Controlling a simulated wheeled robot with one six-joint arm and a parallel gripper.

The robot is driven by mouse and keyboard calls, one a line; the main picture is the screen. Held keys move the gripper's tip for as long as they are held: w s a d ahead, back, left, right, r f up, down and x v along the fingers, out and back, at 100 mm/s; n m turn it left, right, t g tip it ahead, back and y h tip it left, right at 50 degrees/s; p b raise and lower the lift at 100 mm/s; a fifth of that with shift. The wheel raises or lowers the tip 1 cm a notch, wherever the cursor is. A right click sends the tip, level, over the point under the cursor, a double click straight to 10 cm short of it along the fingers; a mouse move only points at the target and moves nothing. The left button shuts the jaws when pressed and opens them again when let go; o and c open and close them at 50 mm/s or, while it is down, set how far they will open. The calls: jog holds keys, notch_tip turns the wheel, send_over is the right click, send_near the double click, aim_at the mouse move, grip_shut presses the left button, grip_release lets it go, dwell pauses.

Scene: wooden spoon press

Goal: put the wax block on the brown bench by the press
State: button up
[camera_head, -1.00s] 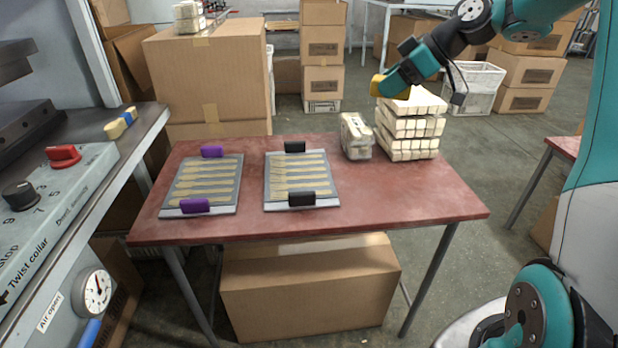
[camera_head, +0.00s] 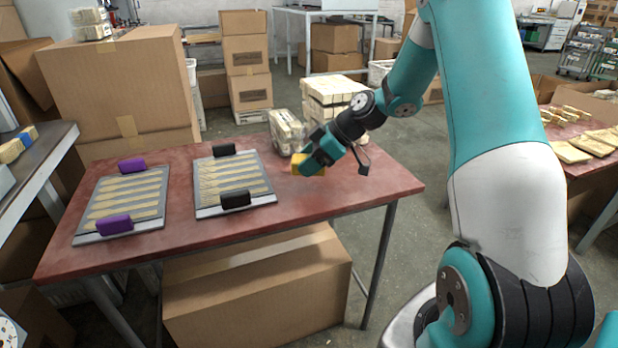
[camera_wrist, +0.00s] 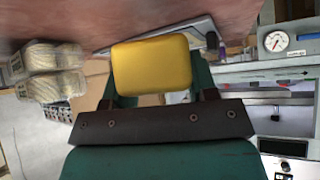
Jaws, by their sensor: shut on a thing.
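The yellow wax block (camera_wrist: 152,65) is between the fingers of my gripper (camera_wrist: 153,82) in the wrist view. It also shows in the head view (camera_head: 301,164), partly hidden by my gripper (camera_head: 310,163). My gripper is shut on it over the right part of the reddish-brown bench (camera_head: 300,205). I cannot tell how large the gap to the bench top is. The press's gauge panel (camera_wrist: 280,38) shows at the right of the wrist view.
A tray with black clamps (camera_head: 233,183) and one with purple clamps (camera_head: 125,200) lie on the bench. A wrapped spoon bundle (camera_head: 288,131) and stacked bundles (camera_head: 333,93) stand behind my gripper. The bench's front right is clear. A cardboard box (camera_head: 260,290) sits underneath.

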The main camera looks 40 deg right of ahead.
aim_at(309, 186)
jog(key=shift+f, duration=2.15)
jog(key=shift+f+b, duration=0.2)
jog(key=shift+b, duration=0.2)
jog(key=o, duration=1)
jog(key=shift+c, duration=0.2)
